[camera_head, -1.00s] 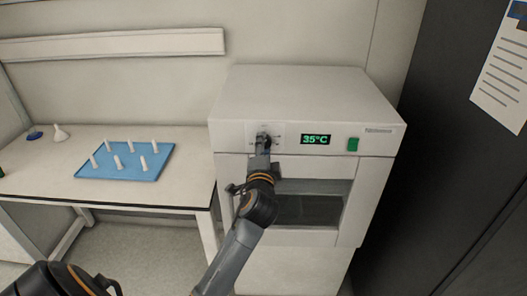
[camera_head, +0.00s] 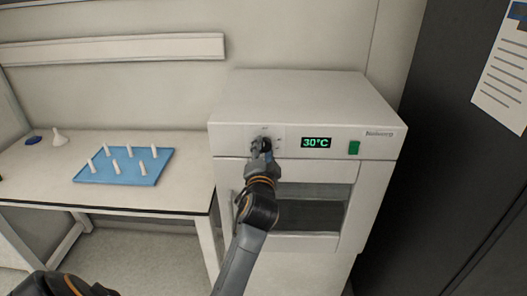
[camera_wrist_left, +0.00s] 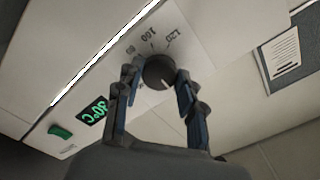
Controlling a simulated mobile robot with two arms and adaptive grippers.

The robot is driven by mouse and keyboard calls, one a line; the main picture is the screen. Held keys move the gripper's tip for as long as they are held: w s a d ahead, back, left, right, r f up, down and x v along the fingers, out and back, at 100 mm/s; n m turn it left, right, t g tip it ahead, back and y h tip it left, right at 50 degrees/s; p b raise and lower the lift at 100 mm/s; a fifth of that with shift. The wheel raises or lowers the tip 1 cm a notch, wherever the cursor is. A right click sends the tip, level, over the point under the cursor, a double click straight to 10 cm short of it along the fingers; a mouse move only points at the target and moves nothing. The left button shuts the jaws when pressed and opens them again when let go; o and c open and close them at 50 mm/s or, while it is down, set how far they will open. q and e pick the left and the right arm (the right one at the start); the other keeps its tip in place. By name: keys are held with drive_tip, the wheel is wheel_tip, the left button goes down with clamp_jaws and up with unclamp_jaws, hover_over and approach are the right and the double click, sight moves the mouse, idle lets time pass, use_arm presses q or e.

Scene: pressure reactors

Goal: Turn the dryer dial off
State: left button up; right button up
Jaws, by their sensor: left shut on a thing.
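The dryer (camera_head: 310,97) is a white box-shaped unit with a window in its front door. Its dial is a round black knob (camera_wrist_left: 159,72) with a pale pointer line, ringed by printed numbers, among them 100 and 120. The green display (camera_head: 316,143) reads 30°C. My left gripper (camera_head: 261,148) is at the dial, covering most of it in the head view. In the left wrist view the fingers (camera_wrist_left: 153,88) stand either side of the knob, shut on it. My right gripper is not in view.
A green switch (camera_head: 353,147) sits right of the display. A table (camera_head: 190,188) left of the dryer holds a blue peg tray (camera_head: 120,178), a white funnel (camera_head: 58,136) and a small blue item (camera_head: 34,140). A dark cabinet (camera_head: 440,120) stands at the right.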

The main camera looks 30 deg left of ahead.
use_arm(q)
drive_tip(key=o, duration=1.2)
drive_tip(key=v, duration=0.7)
drive_tip(key=shift+s+d, duration=0.1)
drive_tip(key=shift+s, duration=0.15)
drive_tip(key=shift+f, duration=0.1)
